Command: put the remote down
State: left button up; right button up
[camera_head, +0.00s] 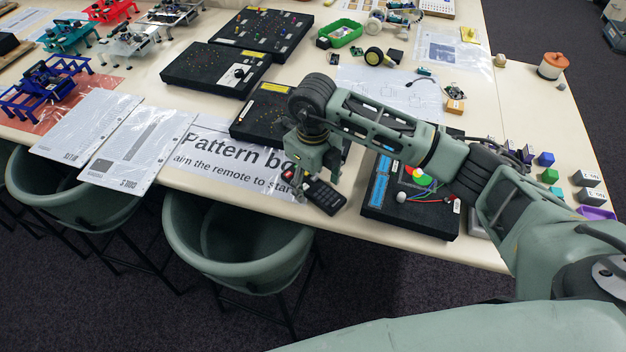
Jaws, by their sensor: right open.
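The remote (324,196) is small and black with a keypad. It shows just below my right gripper (309,188), near the front edge of the table (340,228). My right gripper is open, and its fingers are close to the remote's upper end. I cannot tell whether they touch it, or whether the remote rests fully on the table. The gripper body hides part of the sign (215,165) behind it. My left gripper is not in view.
Another black board (262,118) lies behind the gripper. A green chair (238,245) stands below the front edge. Small coloured blocks (550,175) sit at the right.

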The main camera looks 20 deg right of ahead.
aim_at(313, 185)
notch_tip(313, 185, up, 12)
jog(key=b, duration=0.3)
jog(key=shift+b, duration=0.35)
